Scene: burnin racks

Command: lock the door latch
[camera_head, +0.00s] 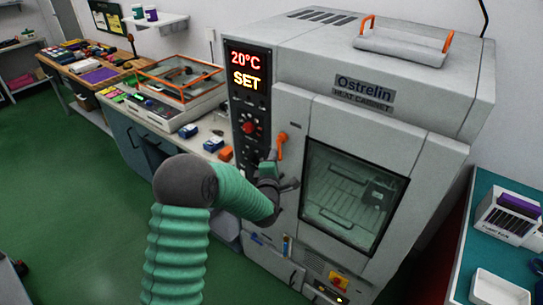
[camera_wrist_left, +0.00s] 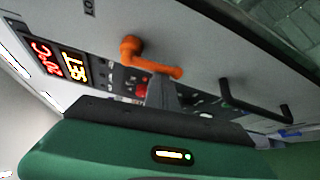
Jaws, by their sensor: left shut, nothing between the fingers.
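The door latch is an orange lever (camera_head: 281,146) on the left edge of the grey heat cabinet's door (camera_head: 300,120). It hangs downward from its pivot in the head view. My left gripper (camera_head: 270,172) is just below and left of it, in front of the cabinet, partly hidden by its own arm. In the left wrist view the latch (camera_wrist_left: 150,58) shows large. The shut fingers of my gripper (camera_wrist_left: 161,88) end close to the latch's free end; I cannot tell whether they touch. The black door handle (camera_wrist_left: 255,104) is to the right there. The door looks closed.
A control panel (camera_head: 249,95) reading 20°C and SET stands left of the door. The door window (camera_head: 350,195) shows a rack and a dark item inside. A workbench (camera_head: 190,135) with small boxes is at left. A teal table (camera_head: 483,265) with trays is at right.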

